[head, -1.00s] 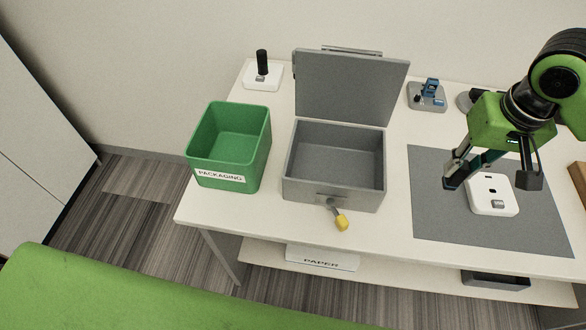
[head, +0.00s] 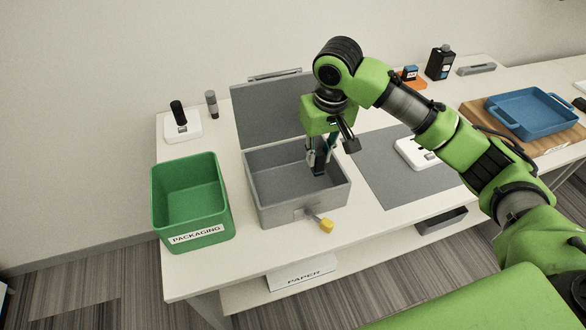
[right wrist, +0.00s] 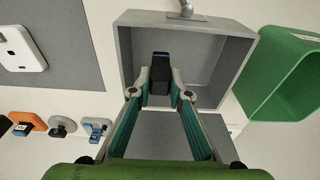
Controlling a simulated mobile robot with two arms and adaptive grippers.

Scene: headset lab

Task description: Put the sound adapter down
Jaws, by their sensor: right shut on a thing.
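My right gripper (head: 318,160) is shut on a small dark block, the sound adapter (right wrist: 160,72), which sits between the fingertips in the right wrist view. The gripper points down inside the opening of the grey lidded box (head: 275,203), towards its right side. The box's lid stands open at the back. In the right wrist view the grey box (right wrist: 125,55) surrounds the fingertips, and its floor looks otherwise empty. I cannot tell whether the adapter touches the floor. My left gripper is not in view.
A green packaging bin (head: 190,240) stands left of the box. A yellow-tipped latch (head: 326,226) sticks out at the box's front. A grey mat (head: 385,185) with a white device (head: 415,152) lies to the right. A blue tray (head: 535,115) is farther right.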

